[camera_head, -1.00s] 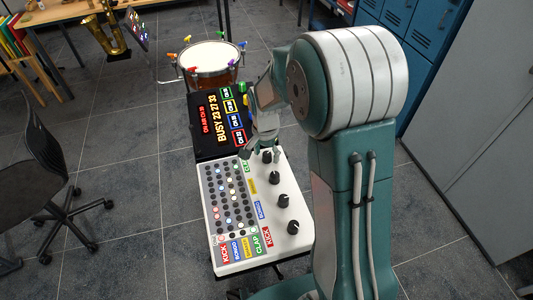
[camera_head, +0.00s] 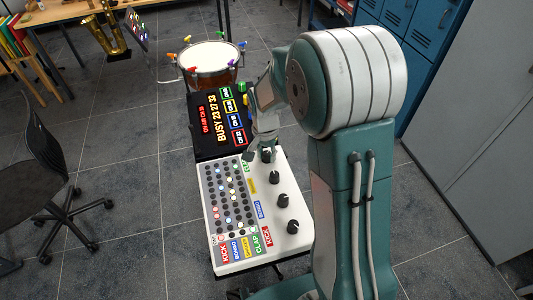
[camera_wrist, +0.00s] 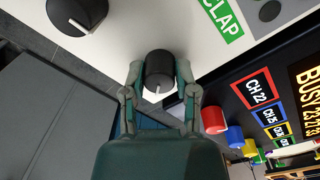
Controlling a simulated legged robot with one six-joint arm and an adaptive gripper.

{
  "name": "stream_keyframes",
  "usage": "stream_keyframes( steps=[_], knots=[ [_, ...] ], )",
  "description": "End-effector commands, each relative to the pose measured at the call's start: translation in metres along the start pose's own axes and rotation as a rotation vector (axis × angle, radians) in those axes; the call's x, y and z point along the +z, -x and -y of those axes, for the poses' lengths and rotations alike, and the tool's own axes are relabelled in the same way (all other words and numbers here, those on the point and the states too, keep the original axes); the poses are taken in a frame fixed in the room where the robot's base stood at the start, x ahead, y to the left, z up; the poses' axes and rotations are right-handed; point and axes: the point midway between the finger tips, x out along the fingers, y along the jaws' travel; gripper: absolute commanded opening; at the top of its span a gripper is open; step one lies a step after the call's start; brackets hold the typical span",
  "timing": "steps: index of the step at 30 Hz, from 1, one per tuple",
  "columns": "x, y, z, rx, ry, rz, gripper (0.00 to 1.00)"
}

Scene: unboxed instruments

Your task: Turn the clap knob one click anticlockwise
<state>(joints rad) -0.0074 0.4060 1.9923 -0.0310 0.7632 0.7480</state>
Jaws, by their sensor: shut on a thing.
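The clap knob (camera_wrist: 159,70) is a black round knob with a white pointer line on the white drum-machine panel (camera_head: 295,197). A green CLAP label (camera_wrist: 221,18) is beside it in the wrist view. My gripper (camera_wrist: 159,76) is shut on this knob, with one finger on each side of it. In the head view my gripper (camera_head: 262,150) is at the far end of the knob row and partly covers the knob. The white line on the knob points toward my palm in the wrist view.
Three more black knobs run along the panel toward the front, including the nearest one (camera_head: 292,227).

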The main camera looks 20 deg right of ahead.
Motion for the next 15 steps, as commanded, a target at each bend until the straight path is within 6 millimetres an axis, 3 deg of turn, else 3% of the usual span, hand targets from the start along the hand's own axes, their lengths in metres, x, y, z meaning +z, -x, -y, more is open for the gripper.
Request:
stream_keyframes(
  steps=[15],
  knots=[
    [0.0001, -0.0005, 0.0012, -0.003, 0.33, -0.012, 0.0]
  ],
)
